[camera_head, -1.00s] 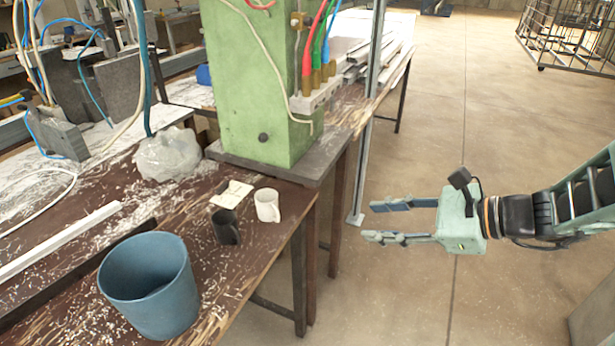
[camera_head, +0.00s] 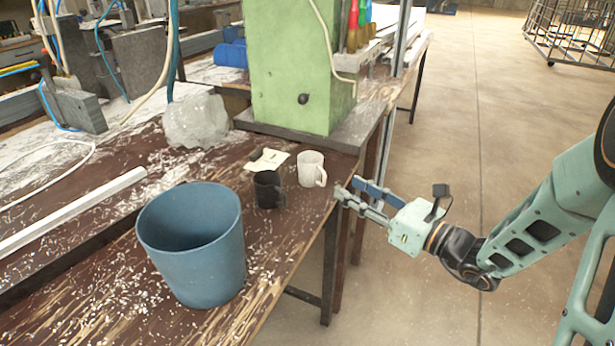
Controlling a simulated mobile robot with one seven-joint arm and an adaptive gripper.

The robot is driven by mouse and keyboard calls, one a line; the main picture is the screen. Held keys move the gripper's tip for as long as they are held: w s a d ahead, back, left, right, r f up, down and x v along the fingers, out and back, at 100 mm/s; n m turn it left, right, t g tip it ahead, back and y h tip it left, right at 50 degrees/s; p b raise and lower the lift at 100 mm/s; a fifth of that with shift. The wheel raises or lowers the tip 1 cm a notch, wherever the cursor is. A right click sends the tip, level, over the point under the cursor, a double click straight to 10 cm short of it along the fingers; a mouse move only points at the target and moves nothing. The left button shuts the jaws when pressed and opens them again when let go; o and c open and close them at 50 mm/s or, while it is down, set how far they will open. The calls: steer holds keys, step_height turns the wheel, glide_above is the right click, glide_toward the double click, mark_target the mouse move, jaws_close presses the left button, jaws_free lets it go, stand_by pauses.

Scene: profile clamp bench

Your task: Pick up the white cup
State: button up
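The white cup (camera_head: 310,169) stands upright near the right edge of the brown bench, with its handle toward the right. A black cup (camera_head: 268,190) stands just to its left and nearer the front. My gripper (camera_head: 348,190) is to the right of the white cup at the bench edge, its fingers pointing left toward the cup. The two fingers are apart with nothing between them. A small gap shows between the fingertips and the cup handle.
A large blue bucket (camera_head: 195,245) stands on the bench (camera_head: 262,262) at front left. A green machine column (camera_head: 290,75) on a dark base rises behind the cups. A pale card (camera_head: 267,160) and a crumpled clear bag (camera_head: 196,122) lie nearby.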

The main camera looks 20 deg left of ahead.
mark_target(314, 173)
steer(key=x, duration=0.4)
steer(key=b+x, duration=0.1)
steer(key=x, duration=0.3)
steer(key=shift+a+r, duration=0.2)
steer(key=shift+a, duration=0.1)
jaws_close()
